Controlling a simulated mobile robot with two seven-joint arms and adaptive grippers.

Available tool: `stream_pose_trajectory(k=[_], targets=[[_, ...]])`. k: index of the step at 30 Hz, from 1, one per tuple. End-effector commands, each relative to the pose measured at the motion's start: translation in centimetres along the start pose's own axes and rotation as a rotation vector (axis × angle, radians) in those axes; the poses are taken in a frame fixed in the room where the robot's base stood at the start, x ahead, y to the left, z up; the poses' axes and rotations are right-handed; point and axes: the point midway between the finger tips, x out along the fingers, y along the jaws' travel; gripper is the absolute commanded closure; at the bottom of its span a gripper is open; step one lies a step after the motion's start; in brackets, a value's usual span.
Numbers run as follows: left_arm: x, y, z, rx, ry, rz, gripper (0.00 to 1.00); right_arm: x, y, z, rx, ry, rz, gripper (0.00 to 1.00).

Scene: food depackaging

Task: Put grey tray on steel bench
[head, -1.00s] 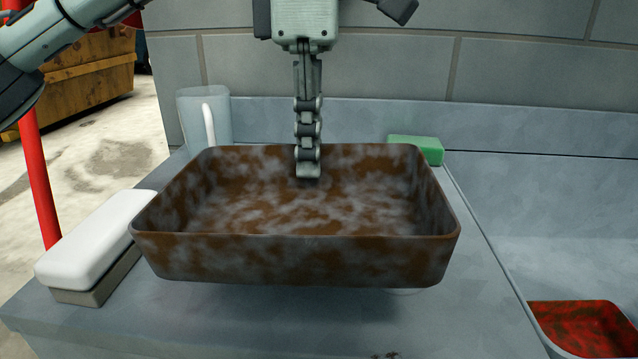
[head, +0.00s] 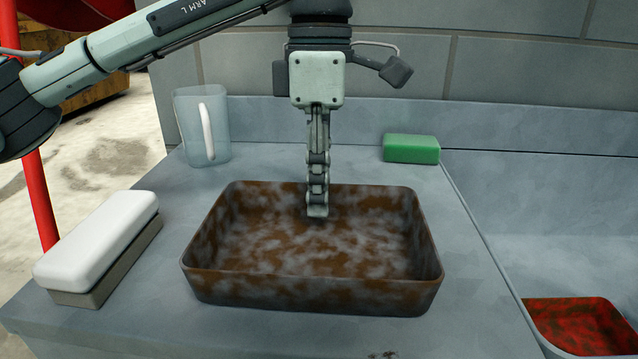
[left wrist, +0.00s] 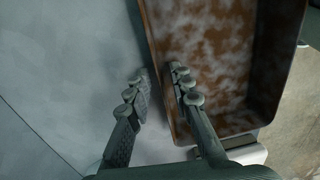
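The tray (head: 310,295) is rectangular and mottled brown and grey. In the head view it sits level and empty on the steel bench (head: 470,320). My left gripper (head: 317,210) points down at the tray's far wall, with one finger inside the tray. In the left wrist view, the fingers (left wrist: 157,85) straddle the wall of the tray (left wrist: 225,125), one inside and one outside. A gap shows between the fingers and the wall, so the gripper looks slightly open. My right gripper is not in view.
A white-topped block (head: 95,240) lies left of the tray. A translucent jug (head: 190,130) and a green sponge (head: 411,149) stand behind it. A sunken basin at right holds a red-stained container (head: 580,325). A tiled wall (head: 540,75) closes the back.

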Motion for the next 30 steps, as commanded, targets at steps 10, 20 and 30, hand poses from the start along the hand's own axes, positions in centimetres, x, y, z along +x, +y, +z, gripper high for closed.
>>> stream_pose_trajectory(k=[10,20,30], targets=[[-0.4,0.0,0.0,0.001,-0.001,0.003,0.74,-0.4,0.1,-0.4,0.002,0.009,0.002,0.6],[-6.3,0.0,0.1,0.0,-0.001,0.005,0.74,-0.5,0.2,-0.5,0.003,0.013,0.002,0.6],[-11.7,0.0,0.0,0.001,0.001,0.003,0.74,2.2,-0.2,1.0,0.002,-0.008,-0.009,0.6]])
